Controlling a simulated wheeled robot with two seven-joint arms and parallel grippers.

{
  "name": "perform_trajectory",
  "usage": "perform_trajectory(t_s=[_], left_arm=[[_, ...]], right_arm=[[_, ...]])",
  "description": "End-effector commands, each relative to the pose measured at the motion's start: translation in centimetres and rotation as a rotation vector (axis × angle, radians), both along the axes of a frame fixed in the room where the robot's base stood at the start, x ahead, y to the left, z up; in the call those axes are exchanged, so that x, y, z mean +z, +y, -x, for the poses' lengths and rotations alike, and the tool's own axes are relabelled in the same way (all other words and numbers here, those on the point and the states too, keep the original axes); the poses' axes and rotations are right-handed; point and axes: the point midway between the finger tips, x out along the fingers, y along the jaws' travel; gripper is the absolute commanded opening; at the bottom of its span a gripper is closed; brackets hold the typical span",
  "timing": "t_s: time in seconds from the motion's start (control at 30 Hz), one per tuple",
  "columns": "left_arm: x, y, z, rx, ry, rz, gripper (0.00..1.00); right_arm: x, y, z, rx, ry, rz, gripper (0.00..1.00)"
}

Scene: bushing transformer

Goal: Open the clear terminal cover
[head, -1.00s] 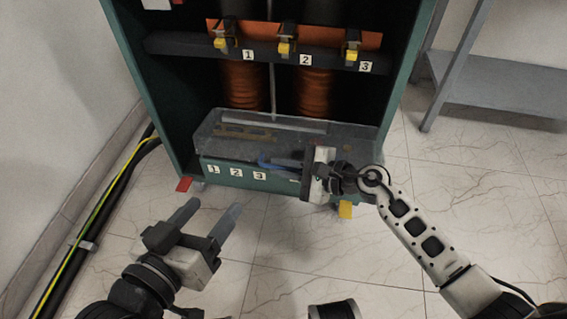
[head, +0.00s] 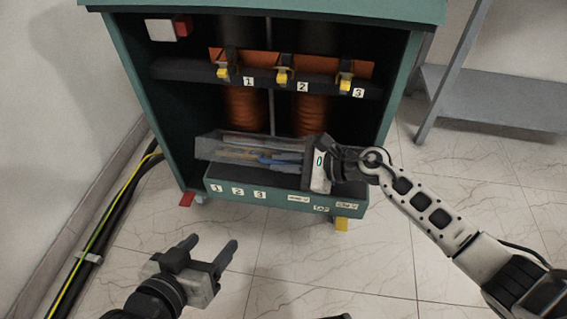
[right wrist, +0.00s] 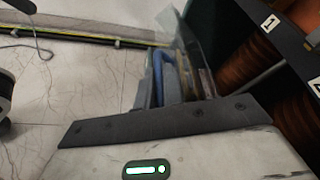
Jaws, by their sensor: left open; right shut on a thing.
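The clear terminal cover (head: 222,143) is a see-through box-like lid at the front of the green cabinet. It is tilted up above the terminal box (head: 268,186), which has labels 1, 2, 3 on its front. The cover also shows in the right wrist view (right wrist: 200,45). My right gripper (head: 266,160) reaches in from the right and is shut on the cover; the exact contact is blurred behind the clear wall. Its fingers show in the right wrist view (right wrist: 166,74). My left gripper (head: 211,246) is open and empty above the floor, in front of the cabinet.
Inside the cabinet are orange coils (head: 244,108) and a shelf with yellow-tipped terminals (head: 284,77). A red-and-white switch box (head: 168,29) is at upper left. Black and yellow-green cables (head: 100,222) run along the left wall. A grey bench (head: 490,95) stands right. The front floor is clear.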

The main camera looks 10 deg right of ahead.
Motion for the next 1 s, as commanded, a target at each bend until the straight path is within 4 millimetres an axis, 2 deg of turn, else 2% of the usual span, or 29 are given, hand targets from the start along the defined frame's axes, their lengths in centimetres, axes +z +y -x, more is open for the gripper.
perform_trajectory(t_s=[0.2,0.3,0.77,0.87,1.0], left_arm=[[0.0,0.0,0.0,0.0,0.0,0.0,0.64],[0.0,0.0,0.0,0.0,0.0,0.0,0.64],[0.0,0.0,0.0,0.0,0.0,0.0,0.64],[0.2,0.0,0.0,0.001,0.001,-0.001,0.64],[0.1,0.0,0.0,-0.001,0.01,-0.005,0.64]], right_arm=[[0.1,-0.2,-0.1,-0.001,-0.005,0.003,0.0],[0.1,-0.2,-0.1,-0.001,-0.004,0.003,0.31],[0.2,-0.3,0.0,-0.002,-0.004,0.001,0.31],[0.4,-1.2,0.4,-0.004,-0.004,0.004,0.31],[1.3,-3.5,1.6,-0.004,-0.002,0.007,0.31]])
